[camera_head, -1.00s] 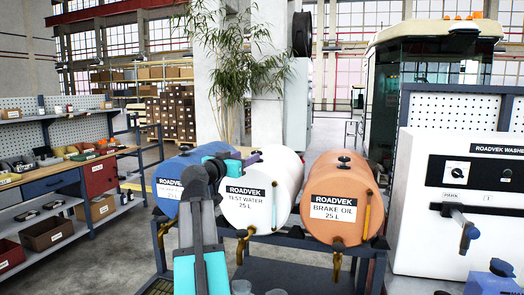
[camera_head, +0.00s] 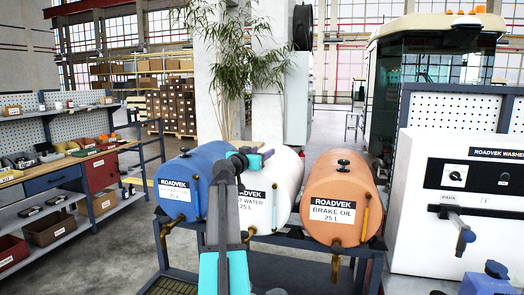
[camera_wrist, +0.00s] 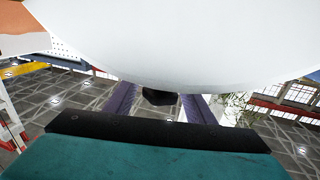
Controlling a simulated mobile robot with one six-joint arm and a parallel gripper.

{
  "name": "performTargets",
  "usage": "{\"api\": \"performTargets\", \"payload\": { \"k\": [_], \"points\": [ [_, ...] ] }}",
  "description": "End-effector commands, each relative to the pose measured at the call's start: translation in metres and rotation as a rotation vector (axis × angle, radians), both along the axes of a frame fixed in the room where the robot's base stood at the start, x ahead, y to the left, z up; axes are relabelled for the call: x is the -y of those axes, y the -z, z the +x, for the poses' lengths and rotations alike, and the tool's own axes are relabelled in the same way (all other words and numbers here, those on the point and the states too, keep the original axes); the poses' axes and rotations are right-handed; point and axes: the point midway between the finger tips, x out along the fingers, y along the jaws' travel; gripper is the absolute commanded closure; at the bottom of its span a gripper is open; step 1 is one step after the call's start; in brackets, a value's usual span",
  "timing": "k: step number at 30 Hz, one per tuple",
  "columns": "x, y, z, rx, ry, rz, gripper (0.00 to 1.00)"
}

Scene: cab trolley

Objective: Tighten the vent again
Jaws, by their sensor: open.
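The white test water drum (camera_head: 285,180) lies on its side between two other drums, its label partly covered by my arm. My gripper (camera_head: 264,156) is at the top of this drum, with purple fingers. In the wrist view the white drum (camera_wrist: 200,45) fills the top. A black vent knob (camera_wrist: 158,97) shows at its edge, between the two open fingers of my gripper (camera_wrist: 158,104), with gaps on both sides. Whether the vent is loose cannot be told. In the head view I cannot make out this vent behind my gripper.
The blue drum (camera_head: 178,184) is at left and the orange brake oil drum (camera_head: 325,185) at right, each with a black vent on top. All sit on a dark trolley frame (camera_head: 310,243). A white washer cabinet (camera_head: 425,190) stands close at right. Open floor lies left.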

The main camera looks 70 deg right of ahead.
Motion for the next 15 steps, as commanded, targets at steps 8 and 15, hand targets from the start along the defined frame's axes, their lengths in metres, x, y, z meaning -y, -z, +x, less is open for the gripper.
{"api": "performTargets", "payload": {
  "k": [8,15],
  "points": [
    [0.0043,0.0006,-0.0012,0.000,0.000,0.000,0.51],
    [0.0042,0.0004,-0.0014,0.000,0.001,0.000,0.71]
  ]
}}
